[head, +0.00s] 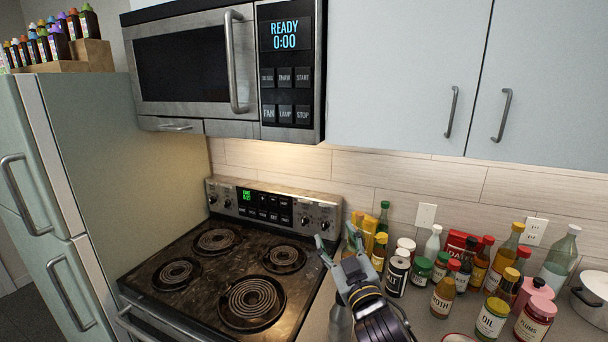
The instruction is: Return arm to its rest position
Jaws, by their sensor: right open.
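My right gripper (339,252) reaches up from the bottom of the head view, with its fingers apart and nothing visible between them. It is over the strip where the coil stove (215,260) meets the counter, just right of the stove's right edge in the picture. Part of my right arm (378,318) shows below it and hides some of the counter. Whether the gripper touches the bottles behind it I cannot tell. My left gripper is not in the view.
Several bottles and jars crowd the counter right of the gripper, among them a spice jar (397,275) and an oil bottle (503,257). A pot (592,297) stands at far right. A microwave (195,65) and cabinets (400,60) hang above. The stove top is clear.

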